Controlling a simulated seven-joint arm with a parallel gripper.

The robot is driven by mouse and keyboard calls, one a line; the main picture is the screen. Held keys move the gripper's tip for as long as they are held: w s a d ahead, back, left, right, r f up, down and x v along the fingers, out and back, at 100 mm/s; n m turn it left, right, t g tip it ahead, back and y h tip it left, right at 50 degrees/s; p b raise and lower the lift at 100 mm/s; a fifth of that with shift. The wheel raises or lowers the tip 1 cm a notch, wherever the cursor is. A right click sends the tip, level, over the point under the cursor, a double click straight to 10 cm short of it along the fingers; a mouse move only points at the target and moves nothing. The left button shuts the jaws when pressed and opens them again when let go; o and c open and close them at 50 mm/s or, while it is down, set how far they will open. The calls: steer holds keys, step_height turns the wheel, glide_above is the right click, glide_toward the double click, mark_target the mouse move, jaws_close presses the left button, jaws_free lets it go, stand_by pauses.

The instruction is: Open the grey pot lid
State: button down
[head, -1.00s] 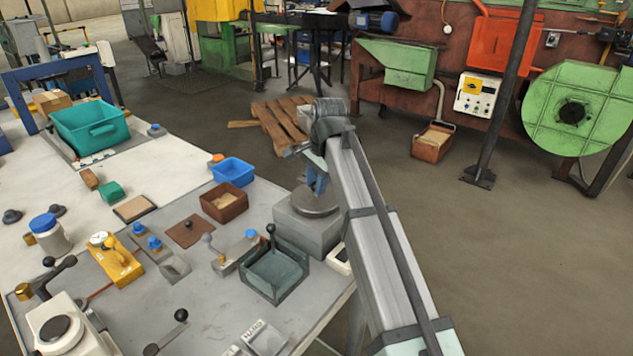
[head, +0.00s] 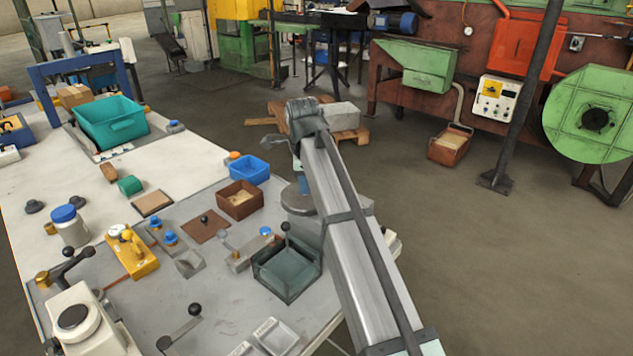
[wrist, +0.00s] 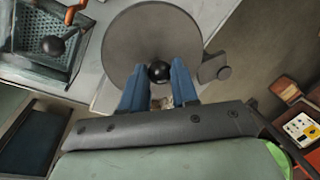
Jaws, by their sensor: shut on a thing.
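The grey pot lid (head: 297,203) is a flat round disc behind the dark open tray in the head view, partly covered by my arm. In the wrist view the lid (wrist: 140,40) fills the upper middle, with a black ball knob (wrist: 159,71) and a small round lug at its right rim. My gripper (wrist: 159,80) has its blue fingers on either side of the knob, shut on it. In the head view the fingers of my gripper (head: 303,185) stand just above the lid. The pot's body is mostly hidden behind my arm, and its opening cannot be seen.
A dark green tray (head: 262,284) with a black knob stands close in front of the lid. A brown box (head: 226,205) and a blue bin (head: 248,177) stand to its left. The table edge is close on the right, with open floor (head: 480,260) beyond.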

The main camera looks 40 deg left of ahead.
mark_target(294, 188)
steer(key=a+m, duration=0.3)
steer(key=a, duration=0.1)
steer(key=shift+s+m+h, duration=0.25)
steer(key=shift+m+h, duration=0.05)
steer(key=shift+w+a+m+t+h, duration=0.15)
steer(key=shift+a+m, duration=0.65)
steer(key=shift+w+a+m+t+h, duration=0.1)
steer(key=shift+a+m+t+h, duration=0.05)
steer(key=shift+a+m, duration=0.65)
steer(key=c, duration=0.9)
jaws_free()
steer(key=shift+o, duration=0.2)
step_height(294, 188, up, 14)
steer(key=s, duration=0.2)
steer(key=shift+s+d+f, duration=0.2)
steer(key=shift+s+d, duration=0.05)
steer(key=shift+s, duration=0.05)
